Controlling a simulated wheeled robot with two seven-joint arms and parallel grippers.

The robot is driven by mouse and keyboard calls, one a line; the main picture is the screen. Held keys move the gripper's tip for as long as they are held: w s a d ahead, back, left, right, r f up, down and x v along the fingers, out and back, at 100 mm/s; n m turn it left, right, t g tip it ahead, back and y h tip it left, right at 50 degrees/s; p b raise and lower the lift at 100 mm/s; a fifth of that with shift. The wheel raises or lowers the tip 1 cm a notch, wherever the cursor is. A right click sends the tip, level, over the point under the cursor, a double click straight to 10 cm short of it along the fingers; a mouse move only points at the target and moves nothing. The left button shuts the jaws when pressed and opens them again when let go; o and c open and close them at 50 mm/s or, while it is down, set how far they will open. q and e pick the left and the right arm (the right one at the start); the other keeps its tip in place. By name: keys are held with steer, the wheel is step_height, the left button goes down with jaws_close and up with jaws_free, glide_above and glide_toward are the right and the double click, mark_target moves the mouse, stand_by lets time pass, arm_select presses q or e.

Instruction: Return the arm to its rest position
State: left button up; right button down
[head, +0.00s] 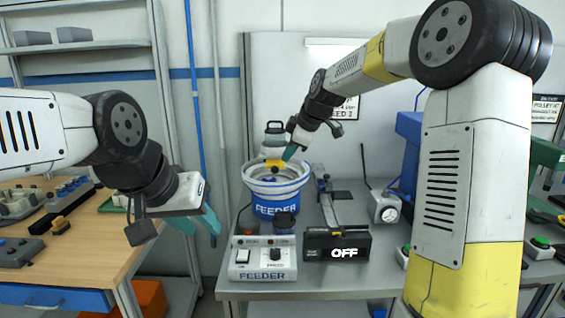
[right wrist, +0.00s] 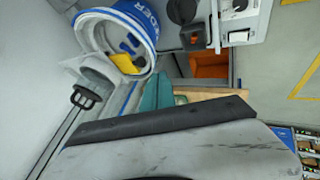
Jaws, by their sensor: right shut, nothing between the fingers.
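My right arm (head: 465,165) reaches in from the right over the grey feeder table. Its gripper (head: 289,153) is shut and empty, just above the rim of the blue and white feeder bowl (head: 276,207). In the right wrist view the teal fingertips (right wrist: 157,92) are together beside the bowl (right wrist: 140,20). A yellow piece (right wrist: 124,63) shows at the bowl there. My left gripper (head: 212,222) hangs at the left, between the wooden bench and the feeder table, pointing down; its teal fingers overlap, so its opening is unclear.
The feeder control box (head: 263,257) and a black box reading OFF (head: 337,243) stand at the table front. A gauge (head: 386,208) stands to the right. A wooden bench (head: 105,235) with parts is at the left. A shelf stands behind it.

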steer(key=s+d+r+m+h, duration=0.1)
steer(key=s+d+r+m, duration=0.15)
steer(key=s, duration=0.55)
steer(key=s+d+r+m+h, duration=0.1)
steer(key=s+d+r+m, duration=0.1)
steer(key=s+d+m, duration=0.35)
steer(key=s+d+f+m, duration=0.1)
steer(key=s+m, duration=0.3)
steer(key=s, duration=0.6)
steer(key=s+d+f+m, duration=0.2)
steer(key=s+f+m, duration=0.2)
steer(key=s, duration=0.6)
steer(key=shift+s+d+f+t, duration=0.15)
steer(key=shift+d+f+t, duration=0.15)
